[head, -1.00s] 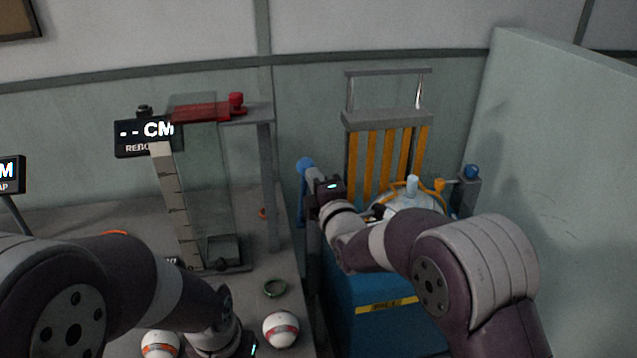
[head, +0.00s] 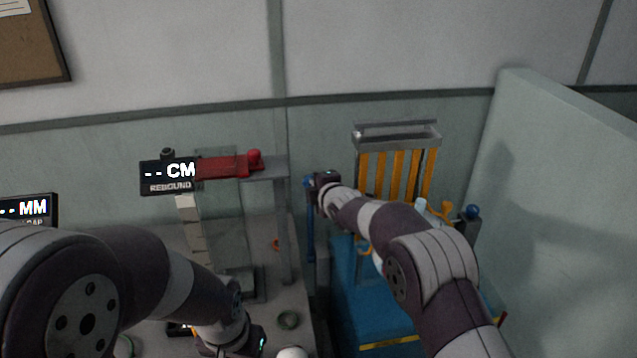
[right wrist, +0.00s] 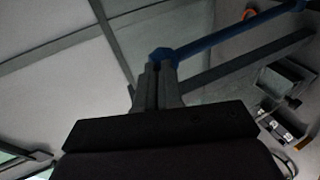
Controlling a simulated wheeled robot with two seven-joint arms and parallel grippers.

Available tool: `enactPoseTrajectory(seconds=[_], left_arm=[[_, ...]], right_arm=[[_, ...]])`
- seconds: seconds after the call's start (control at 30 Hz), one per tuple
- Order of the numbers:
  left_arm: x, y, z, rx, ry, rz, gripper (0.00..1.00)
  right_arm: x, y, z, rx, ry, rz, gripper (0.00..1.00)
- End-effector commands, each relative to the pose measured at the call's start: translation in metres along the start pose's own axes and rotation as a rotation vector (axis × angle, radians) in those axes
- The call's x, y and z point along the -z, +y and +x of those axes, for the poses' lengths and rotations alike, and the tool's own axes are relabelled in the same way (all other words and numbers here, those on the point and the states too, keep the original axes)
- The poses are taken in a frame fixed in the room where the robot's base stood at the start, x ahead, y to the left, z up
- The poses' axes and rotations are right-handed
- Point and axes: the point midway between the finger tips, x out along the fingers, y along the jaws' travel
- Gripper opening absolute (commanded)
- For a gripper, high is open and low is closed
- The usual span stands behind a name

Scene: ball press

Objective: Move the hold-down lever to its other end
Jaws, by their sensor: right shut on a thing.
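The hold-down lever is a blue bar with a round blue knob. In the head view its bar (head: 311,235) hangs down at the left side of the blue press (head: 375,305), with my right gripper (head: 310,182) at its upper end. In the right wrist view my right gripper's fingers (right wrist: 157,72) are shut on the blue knob (right wrist: 160,56), and the blue lever bar (right wrist: 235,33) runs up to the right from it. My left gripper (head: 255,345) is low in the head view; its fingers are not visible.
A grey crosspiece (head: 397,137) tops the press's yellow strips (head: 395,175). A pale partition (head: 570,190) stands at the right.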

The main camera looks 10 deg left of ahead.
Motion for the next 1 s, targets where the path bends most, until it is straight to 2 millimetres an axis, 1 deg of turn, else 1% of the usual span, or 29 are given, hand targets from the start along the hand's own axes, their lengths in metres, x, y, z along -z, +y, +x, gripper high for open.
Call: enactPoseTrajectory(seconds=[0.3,0.37,0.47,0.57,0.7,0.8,0.9,1.0], left_arm=[[0.000,0.000,0.002,0.000,0.000,0.000,0.44],[0.000,0.000,0.004,0.000,0.000,0.000,0.44],[-0.001,0.000,0.011,0.000,0.000,0.000,0.44],[-0.002,0.000,0.021,0.000,0.000,0.000,0.44],[-0.004,0.000,0.034,0.000,0.000,0.000,0.44],[-0.005,0.000,0.041,0.000,0.000,0.000,0.44],[-0.005,0.000,0.044,0.000,0.000,0.000,0.44],[-0.005,0.000,0.046,0.000,0.000,0.000,0.44]], right_arm=[[0.000,0.003,-0.001,-0.011,0.001,0.002,0.00],[0.000,0.003,-0.004,-0.013,0.001,0.002,0.00],[0.000,0.002,-0.014,-0.013,0.001,0.002,0.00],[0.000,0.000,-0.034,-0.014,0.000,0.001,0.00],[0.000,-0.001,-0.073,-0.013,0.000,0.001,0.00],[0.000,-0.001,-0.099,-0.013,0.000,0.001,0.00],[0.000,0.000,-0.119,-0.013,0.000,0.000,0.00],[0.000,0.000,-0.132,-0.012,0.000,0.000,0.00]])
